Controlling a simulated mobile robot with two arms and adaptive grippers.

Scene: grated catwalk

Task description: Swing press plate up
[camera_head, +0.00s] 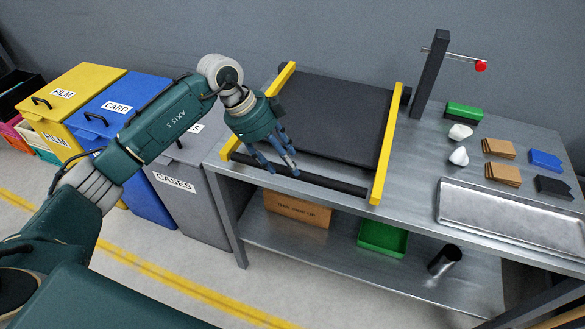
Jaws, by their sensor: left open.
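The press plate (335,112) is a dark flat panel lying between two yellow side rails on the metal bench. A dark bar (318,181) runs across the front between the rails. My left gripper (275,168) is open and empty, over the front left part of the press beside the left yellow rail (232,146). Its fingers point down near the front bar; I cannot tell whether they touch it. The gripper and wrist hide part of the left rail and the plate's left edge. My right gripper is not in view.
A black post (430,75) with a red-knobbed lever (481,66) stands behind the right rail (385,150). A metal tray (512,212), cards and white lumps lie to the right. Yellow, blue and grey bins (190,185) stand left. The lower shelf holds a green tray (382,239).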

